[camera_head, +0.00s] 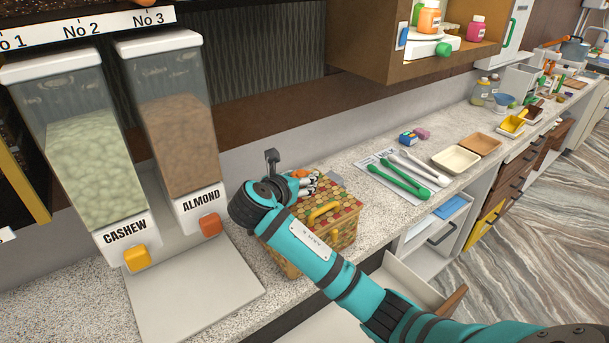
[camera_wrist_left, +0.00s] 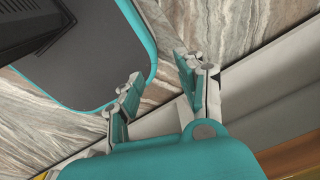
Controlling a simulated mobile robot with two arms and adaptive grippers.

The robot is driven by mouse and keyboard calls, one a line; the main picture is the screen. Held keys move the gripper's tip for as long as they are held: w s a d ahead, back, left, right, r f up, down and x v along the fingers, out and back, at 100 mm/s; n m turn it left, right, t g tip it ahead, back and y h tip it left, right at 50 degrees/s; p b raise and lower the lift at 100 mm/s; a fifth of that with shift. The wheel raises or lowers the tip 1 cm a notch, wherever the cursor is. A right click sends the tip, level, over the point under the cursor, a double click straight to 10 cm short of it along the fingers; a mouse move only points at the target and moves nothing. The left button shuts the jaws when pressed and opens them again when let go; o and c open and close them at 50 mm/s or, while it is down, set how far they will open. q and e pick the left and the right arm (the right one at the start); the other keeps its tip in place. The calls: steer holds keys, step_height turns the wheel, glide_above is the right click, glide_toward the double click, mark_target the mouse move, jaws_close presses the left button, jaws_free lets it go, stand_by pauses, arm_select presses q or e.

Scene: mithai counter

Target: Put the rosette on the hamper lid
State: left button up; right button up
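My right gripper (camera_head: 311,182) is over the back part of the lid. A small orange thing (camera_head: 299,173), possibly the rosette, shows right at its fingers; whether it is gripped or rests on the lid is unclear. My left gripper (camera_wrist_left: 160,88) shows only in the left wrist view, fingers apart and empty, above the floor.
Cashew (camera_head: 90,160) and almond (camera_head: 170,120) dispensers stand left of the hamper. A mat (camera_head: 378,160) with green and white tongs lies to its right, then a cream tray (camera_head: 455,159) and a brown tray (camera_head: 481,143). An open drawer (camera_head: 405,275) juts out below the counter.

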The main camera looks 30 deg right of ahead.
mark_target(304, 169)
steer(key=w+d, duration=0.3)
steer(key=shift+w+f+p, duration=0.15)
steer(key=shift+f+p, duration=0.1)
steer(key=shift+p, duration=0.05)
steer(key=shift+w+d+f, duration=0.15)
steer(key=shift+w+d, duration=0.3)
steer(key=shift+w, duration=0.05)
step_height(304, 169, down, 3)
steer(key=shift+f+p, duration=0.15)
steer(key=shift+p, duration=0.65)
steer(key=shift+f, duration=0.2)
arm_select(q)
steer(key=r, duration=0.1)
steer(key=w+d+r, duration=0.1)
steer(key=shift+w+d+r, duration=0.15)
steer(key=shift+w+r, duration=0.05)
steer(key=shift+r, duration=0.15)
arm_select(e)
steer(key=o, duration=0.8)
steer(key=shift+o, duration=0.2)
steer(key=shift+r, duration=0.15)
arm_select(q)
step_height(304, 169, down, 2)
steer(key=shift+w+f+b, duration=0.1)
steer(key=shift+b, duration=1.05)
arm_select(e)
steer(key=v, duration=1.2)
steer(key=shift+r, duration=0.1)
